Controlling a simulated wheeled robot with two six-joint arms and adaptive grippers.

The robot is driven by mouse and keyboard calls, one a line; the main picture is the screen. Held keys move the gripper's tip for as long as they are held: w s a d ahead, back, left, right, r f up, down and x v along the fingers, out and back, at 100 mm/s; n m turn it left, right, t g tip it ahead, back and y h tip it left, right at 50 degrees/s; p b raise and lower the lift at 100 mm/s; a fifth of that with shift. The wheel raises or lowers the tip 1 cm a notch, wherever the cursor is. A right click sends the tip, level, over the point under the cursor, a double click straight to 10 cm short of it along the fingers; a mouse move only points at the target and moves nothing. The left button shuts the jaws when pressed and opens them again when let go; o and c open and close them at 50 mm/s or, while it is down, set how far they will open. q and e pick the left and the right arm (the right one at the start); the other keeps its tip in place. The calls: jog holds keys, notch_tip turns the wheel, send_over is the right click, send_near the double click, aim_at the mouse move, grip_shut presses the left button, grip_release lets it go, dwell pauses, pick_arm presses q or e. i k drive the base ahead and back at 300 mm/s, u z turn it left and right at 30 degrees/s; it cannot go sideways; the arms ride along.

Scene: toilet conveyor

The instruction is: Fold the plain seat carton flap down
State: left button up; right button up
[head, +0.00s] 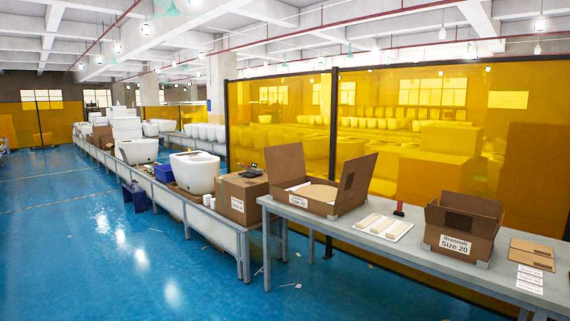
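An open brown carton (305,207) stands on the grey table, with a pale, rounded, seat-like piece (318,191) inside. A tall flap (285,165) stands up at its back left, and another flap (357,179) stands up at its right. Its front label (298,201) is too small to read surely. A second open carton (458,242), labelled "Brennoli Size 20", stands farther right with its back flap (470,205) raised. I cannot tell surely which carton is the plain seat one. Neither of my grippers is in view.
A white tray with pale blocks (379,227) and a small red-based tool (399,209) lie between the cartons. Flat cardboard (532,253) and label cards (530,278) lie at right. A closed box (242,198) and white toilet bowls (194,172) line the conveyor. Yellow panels stand behind.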

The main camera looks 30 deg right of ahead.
aim_at(283, 162)
jog(key=u, duration=0.05)
jog(key=i, duration=2.9)
jog(key=z, duration=0.35)
jog(key=i, duration=1.35)
jog(key=z, duration=0.7)
jog(key=i, duration=1.1)
jog(key=z, duration=1.55)
jog(key=i, duration=1.1)
jog(key=z, duration=0.65)
